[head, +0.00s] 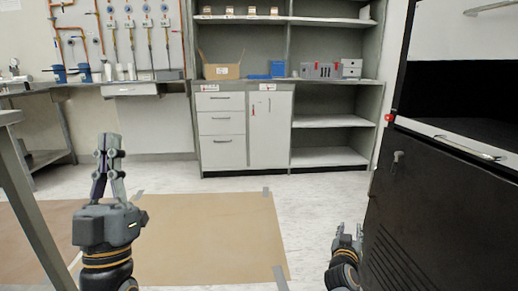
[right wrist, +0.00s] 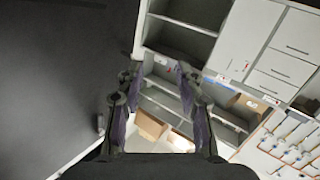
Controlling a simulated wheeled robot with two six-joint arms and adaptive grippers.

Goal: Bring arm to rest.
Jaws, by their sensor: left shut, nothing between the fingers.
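My left gripper (head: 110,143) is raised at the left of the head view, pointing up, with its fingers together and nothing held. My right gripper (head: 348,234) is low at the right of the head view, close beside the black cabinet. In the right wrist view my right gripper (right wrist: 157,72) shows its two fingers apart, with no object held between them. Much of my right arm is out of the head view or hidden by the cabinet.
A large black cabinet (head: 440,210) fills the right side. A grey shelf unit with drawers (head: 222,138) stands at the back, holding an open cardboard box (head: 221,71). A table leg (head: 35,205) stands at the left. A brown floor sheet (head: 205,235) lies in front; the middle floor is clear.

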